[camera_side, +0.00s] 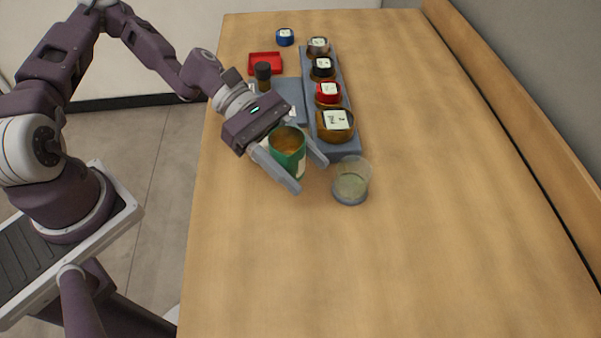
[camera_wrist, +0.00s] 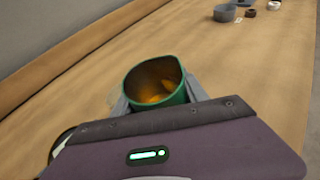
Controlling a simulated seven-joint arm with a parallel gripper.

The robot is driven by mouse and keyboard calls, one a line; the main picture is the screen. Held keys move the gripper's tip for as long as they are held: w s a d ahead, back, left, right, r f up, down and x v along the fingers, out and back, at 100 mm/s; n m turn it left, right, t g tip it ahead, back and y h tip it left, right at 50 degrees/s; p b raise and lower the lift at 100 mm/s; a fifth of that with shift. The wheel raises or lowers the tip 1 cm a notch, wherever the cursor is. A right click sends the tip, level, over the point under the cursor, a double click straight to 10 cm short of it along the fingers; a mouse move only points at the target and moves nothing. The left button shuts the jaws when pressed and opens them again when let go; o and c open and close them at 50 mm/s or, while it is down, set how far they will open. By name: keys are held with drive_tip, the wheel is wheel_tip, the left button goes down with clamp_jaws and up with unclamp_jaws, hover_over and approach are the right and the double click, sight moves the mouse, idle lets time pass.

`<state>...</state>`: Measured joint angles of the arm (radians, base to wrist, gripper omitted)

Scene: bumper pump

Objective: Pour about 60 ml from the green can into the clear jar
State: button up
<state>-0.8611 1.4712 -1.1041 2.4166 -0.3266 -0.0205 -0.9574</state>
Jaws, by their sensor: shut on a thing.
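The green can (camera_side: 288,158) is held between the two fingers of my gripper (camera_side: 306,173), beside the clear jar. Its open top shows amber-brown contents in the side view. In the wrist view the green can (camera_wrist: 154,84) shows its rim and some amber liquid inside. The can looks near upright, perhaps slightly tilted. The clear jar (camera_side: 352,178) stands on the table just right of the can, with a grey base and a pale interior. I cannot tell its fill level. In the wrist view the jar is mostly hidden behind the can.
Behind stands a grey rack (camera_side: 348,146) with several amber jars with labelled lids. A red tray (camera_side: 265,63), a blue-lidded jar (camera_side: 285,37) and a dark-capped bottle (camera_side: 263,75) are farther back. The table (camera_side: 430,250) is clear in front and to the right.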

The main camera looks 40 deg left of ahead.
drive_tip(key=shift+r, duration=0.25)
drive_tip(key=shift+d, duration=0.35)
drive_tip(key=d+f+n+t, duration=0.1)
drive_tip(key=d, duration=0.2)
drive_tip(key=w+d+f+n+t, duration=0.1)
drive_tip(key=d+f+t, duration=0.1)
drive_tip(key=d, duration=0.2)
drive_tip(key=w+d+f+n+t, duration=0.1)
drive_tip(key=d+f, duration=0.1)
drive_tip(key=d, duration=0.1)
drive_tip(key=shift+w+d+n+y, duration=0.2)
drive_tip(key=shift+d+n+y, duration=0.15)
drive_tip(key=shift+n+y, duration=0.05)
drive_tip(key=n+t, duration=0.1)
drive_tip(key=d+f+n+t+y, duration=0.1)
drive_tip(key=t, duration=0.1)
drive_tip(key=shift+d+f, duration=0.15)
drive_tip(key=shift+f, duration=0.15)
drive_tip(key=f+n+t+y, duration=0.1)
drive_tip(key=n+t, duration=0.1)
drive_tip(key=shift+n+y, duration=0.3)
drive_tip(key=shift+a+f+n+t+y, duration=0.1)
drive_tip(key=shift+a+n+t+y, duration=0.2)
